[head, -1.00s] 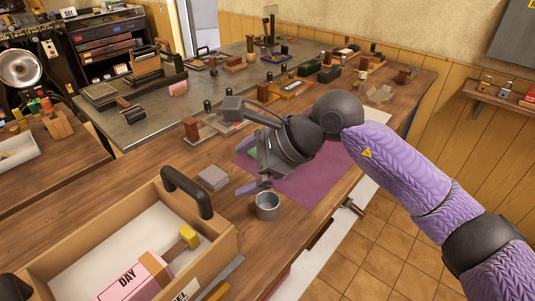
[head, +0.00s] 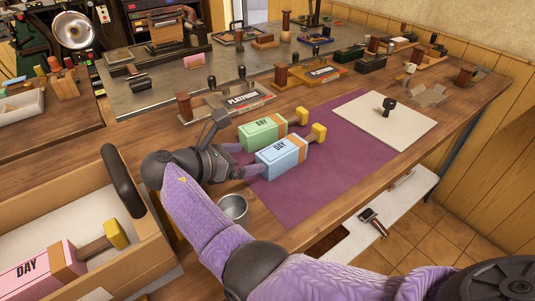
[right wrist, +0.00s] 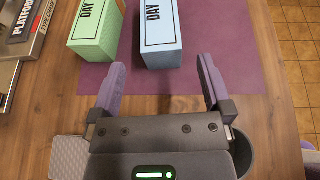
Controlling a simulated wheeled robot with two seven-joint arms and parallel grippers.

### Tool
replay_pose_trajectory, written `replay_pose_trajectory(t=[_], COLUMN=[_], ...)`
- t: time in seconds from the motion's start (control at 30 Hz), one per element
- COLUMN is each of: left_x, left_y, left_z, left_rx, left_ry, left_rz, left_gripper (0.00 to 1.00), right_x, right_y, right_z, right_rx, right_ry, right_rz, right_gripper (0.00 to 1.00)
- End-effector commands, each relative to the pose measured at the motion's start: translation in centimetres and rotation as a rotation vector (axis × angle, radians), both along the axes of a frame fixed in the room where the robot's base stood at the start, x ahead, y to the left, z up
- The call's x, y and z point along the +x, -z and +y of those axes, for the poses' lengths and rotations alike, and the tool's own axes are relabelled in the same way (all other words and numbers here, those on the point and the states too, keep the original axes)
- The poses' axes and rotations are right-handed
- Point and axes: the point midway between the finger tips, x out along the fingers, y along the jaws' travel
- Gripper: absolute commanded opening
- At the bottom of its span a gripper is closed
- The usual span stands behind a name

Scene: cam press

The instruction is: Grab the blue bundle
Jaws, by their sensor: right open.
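The blue bundle (head: 281,156) is a light blue block labelled DAY with an orange band and a yellow-ended handle. It lies on the purple mat (head: 310,200), beside a green bundle (head: 262,132) of the same kind. My right gripper (head: 240,160) is open at the near left end of the blue bundle. In the right wrist view the blue bundle (right wrist: 161,35) lies ahead of the open fingers (right wrist: 160,85), apart from them, and the green bundle (right wrist: 97,32) is to its left. My left gripper is not in view.
A wooden crate (head: 150,235) holding a pink bundle (head: 45,270) stands at the lower left. A metal cup (head: 233,207) is close to my right gripper. Platform presses (head: 235,103) stand behind, and a pale board (head: 385,128) lies on the mat's right side.

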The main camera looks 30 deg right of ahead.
Motion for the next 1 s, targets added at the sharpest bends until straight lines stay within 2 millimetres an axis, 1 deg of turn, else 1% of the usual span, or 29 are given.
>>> replay_pose_trajectory(t=[0.13,0.27,0.3,0.4,0.5,0.7,0.77,0.8,0.97,1.0], left_x=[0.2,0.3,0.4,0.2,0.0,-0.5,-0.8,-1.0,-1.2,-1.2], left_y=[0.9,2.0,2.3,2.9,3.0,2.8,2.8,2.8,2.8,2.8], left_z=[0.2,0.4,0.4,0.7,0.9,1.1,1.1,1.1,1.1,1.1], left_rx=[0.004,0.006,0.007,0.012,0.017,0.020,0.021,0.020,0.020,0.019], left_ry=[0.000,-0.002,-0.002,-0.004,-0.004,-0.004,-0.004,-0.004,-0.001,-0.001], left_rz=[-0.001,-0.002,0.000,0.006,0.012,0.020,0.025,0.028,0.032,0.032], left_gripper=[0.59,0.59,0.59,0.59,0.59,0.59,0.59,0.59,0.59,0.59], right_x=[0.3,0.7,0.9,1.1,1.3,1.3,1.3,1.3,1.3,1.3], right_y=[1.2,2.5,2.8,3.5,3.6,3.5,3.4,3.4,3.4,3.4], right_z=[-2.4,-5.3,-6.1,-7.9,-8.7,-8.8,-8.8,-8.8,-8.7,-8.7], right_rx=[-0.002,-0.004,-0.005,-0.004,-0.004,-0.004,-0.004,-0.004,-0.004,-0.004], right_ry=[0.004,0.004,0.003,0.003,-0.001,-0.001,-0.001,-0.001,-0.001,-0.001], right_rz=[-0.001,-0.002,-0.004,-0.005,-0.006,-0.008,-0.008,-0.008,-0.008,-0.008], right_gripper=[1.00,1.00,1.00,1.00,1.00,1.00,0.87,0.79,0.45,0.36])
